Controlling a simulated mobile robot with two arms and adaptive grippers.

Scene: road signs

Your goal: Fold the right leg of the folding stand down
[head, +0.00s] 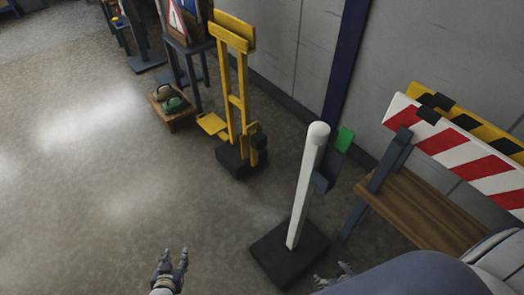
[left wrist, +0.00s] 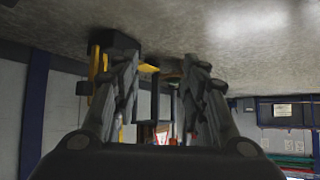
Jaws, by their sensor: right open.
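A tall yellow frame (head: 238,85) that looks like the folding stand rises from a black base (head: 236,160) at the middle top of the head view. A flat yellow piece (head: 213,125) sticks out at its left side. Dark parts sit low on its right side; I cannot tell if they are its right leg. The frame also shows, upside down, in the left wrist view (left wrist: 94,65), partly behind a finger. My left gripper (head: 175,260) is open and empty, well short of the stand. My right gripper (head: 335,274) is open, partly hidden by my arm.
A wooden bench (head: 425,210) and striped barrier boards (head: 455,150) are at right. A low stool (head: 174,113) holds small objects left of the stand. The floor at left is clear.

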